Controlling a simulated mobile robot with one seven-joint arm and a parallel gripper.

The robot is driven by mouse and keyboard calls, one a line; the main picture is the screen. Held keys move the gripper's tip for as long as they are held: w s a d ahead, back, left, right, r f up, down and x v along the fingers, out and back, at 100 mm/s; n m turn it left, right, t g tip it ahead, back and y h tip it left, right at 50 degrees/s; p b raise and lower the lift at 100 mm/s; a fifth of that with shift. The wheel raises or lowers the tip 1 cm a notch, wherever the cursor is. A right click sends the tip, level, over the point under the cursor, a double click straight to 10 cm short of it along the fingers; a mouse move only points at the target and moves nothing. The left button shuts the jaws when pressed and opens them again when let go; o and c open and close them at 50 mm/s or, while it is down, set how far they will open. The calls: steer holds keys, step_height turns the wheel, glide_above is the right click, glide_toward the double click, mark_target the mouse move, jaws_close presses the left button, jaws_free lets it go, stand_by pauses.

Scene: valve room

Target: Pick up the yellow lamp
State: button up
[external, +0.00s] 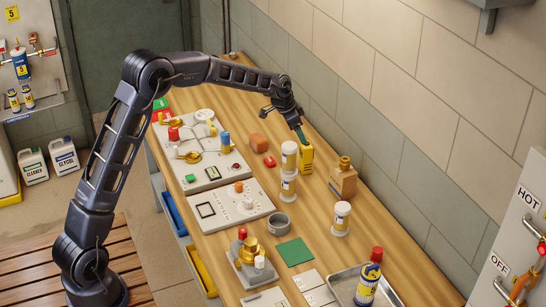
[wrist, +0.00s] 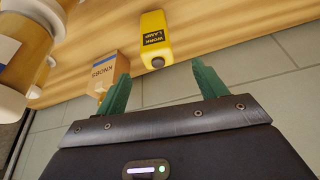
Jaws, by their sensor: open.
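The yellow lamp (external: 306,156) stands on the wooden bench near the wall, just behind a stack of white and yellow cans. In the wrist view the yellow lamp (wrist: 155,35), labelled WORK LAMP, lies ahead of the gap between my fingers, apart from both. My gripper (external: 300,136) has green fingers and is beside the lamp's upper part in the external view; whether they touch cannot be told there. In the wrist view my gripper (wrist: 163,75) is open with nothing between its fingertips.
The stacked cans (external: 288,170) stand close in front of the lamp. A KNOBS box (wrist: 108,68) is near my left finger in the wrist view; the box (external: 343,178) stands right of the lamp. An orange block (external: 258,140) and red piece (external: 269,161) lie left. The tiled wall runs behind.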

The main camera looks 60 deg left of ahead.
mark_target(308, 153)
steer(key=x, duration=0.6)
steer(key=shift+f, duration=0.15)
steer(key=shift+x, duration=2.55)
steer(key=shift+s+d, duration=0.15)
steer(key=c, duration=1.2)
